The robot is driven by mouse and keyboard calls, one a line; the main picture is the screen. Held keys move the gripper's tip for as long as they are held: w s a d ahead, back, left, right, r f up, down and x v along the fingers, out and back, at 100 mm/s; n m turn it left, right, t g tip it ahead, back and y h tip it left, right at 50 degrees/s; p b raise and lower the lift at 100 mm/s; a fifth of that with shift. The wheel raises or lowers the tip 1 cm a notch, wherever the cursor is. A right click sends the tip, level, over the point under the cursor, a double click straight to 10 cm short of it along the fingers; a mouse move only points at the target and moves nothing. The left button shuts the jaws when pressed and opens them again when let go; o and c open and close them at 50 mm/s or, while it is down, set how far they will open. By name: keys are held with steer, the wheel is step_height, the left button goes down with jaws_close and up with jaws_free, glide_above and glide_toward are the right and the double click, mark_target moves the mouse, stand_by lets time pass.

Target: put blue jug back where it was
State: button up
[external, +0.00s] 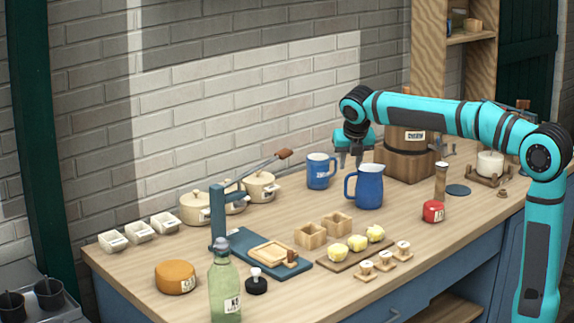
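A plain blue jug (369,188) stands upright on the wooden worktop, its handle on the left side. A second blue vessel, a labelled blue mug (318,172), stands behind it to the left. My gripper (351,164) points down above the worktop, between the mug and the jug in the picture. Its two fingers look spread apart with nothing between them. The jug's rim lies close to the right finger in the picture; I cannot tell whether they touch.
A wooden churn (407,159) stands behind the jug to the right. A red labelled object (433,211) and a wooden shaker (441,182) are right of the jug. Wooden boxes (309,235) and a board with yellow lumps (337,263) lie in front. A green bottle (225,288) stands at the front left.

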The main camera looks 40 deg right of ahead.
steer(key=shift+v, duration=1.15)
steer(key=s+d+r+m+t+y, duration=0.1)
steer(key=s+r+m+t, duration=0.2)
steer(key=s+m, duration=1.1)
steer(key=s+d+r+m+t+y, duration=0.1)
steer(key=s+r+m+t, duration=0.2)
steer(key=s+m+t, duration=0.7)
steer(key=s+m, duration=0.5)
steer(key=s, duration=0.5)
steer(key=shift+s+d+r+y, duration=0.15)
steer(key=shift+s+d+y, duration=0.15)
steer(key=shift+d+y, duration=0.1)
